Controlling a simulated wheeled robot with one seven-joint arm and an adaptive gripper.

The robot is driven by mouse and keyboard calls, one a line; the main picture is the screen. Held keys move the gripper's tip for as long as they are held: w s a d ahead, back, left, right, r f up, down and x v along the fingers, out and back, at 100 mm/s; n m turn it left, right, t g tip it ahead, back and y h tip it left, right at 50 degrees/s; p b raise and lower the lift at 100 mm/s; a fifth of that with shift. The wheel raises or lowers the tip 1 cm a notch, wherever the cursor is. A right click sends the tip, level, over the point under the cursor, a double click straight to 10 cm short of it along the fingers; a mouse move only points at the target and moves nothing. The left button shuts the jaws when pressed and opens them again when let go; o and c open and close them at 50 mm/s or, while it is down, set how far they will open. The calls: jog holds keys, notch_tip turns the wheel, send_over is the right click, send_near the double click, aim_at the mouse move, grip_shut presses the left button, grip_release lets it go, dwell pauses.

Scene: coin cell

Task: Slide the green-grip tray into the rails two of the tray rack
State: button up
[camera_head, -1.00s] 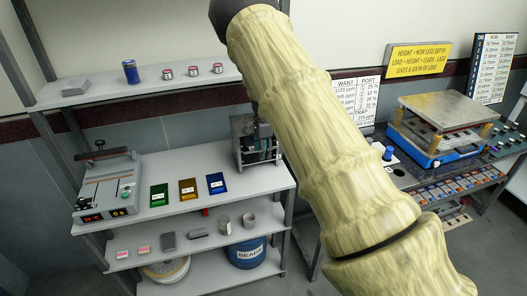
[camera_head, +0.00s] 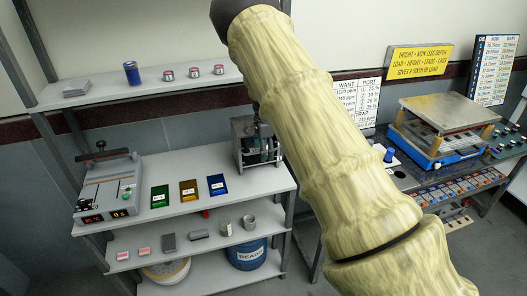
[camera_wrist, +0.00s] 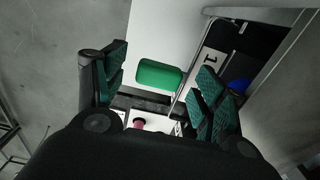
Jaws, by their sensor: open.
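The green grip (camera_wrist: 160,75) shows in the wrist view as a rounded green block between my open fingers, with a visible gap to each. The rest of its tray is hard to make out. My gripper (camera_wrist: 163,66) has dark green ribbed pads and holds nothing. The tray rack (camera_head: 246,151) stands at the right end of the grey bench in the head view, with my gripper right at it. In the wrist view a dark plate marked "1" (camera_wrist: 211,62) lies right of the grip. Rails two cannot be picked out.
A press-like device (camera_head: 108,190) and green (camera_head: 159,197), amber (camera_head: 189,190) and blue (camera_head: 218,185) cards lie left on the bench. A shelf (camera_head: 150,88) with a blue can runs above. My arm hides the middle of the head view.

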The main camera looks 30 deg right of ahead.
notch_tip(320, 180, up, 12)
jog(key=shift+f, duration=0.2)
jog(key=shift+f, duration=0.1)
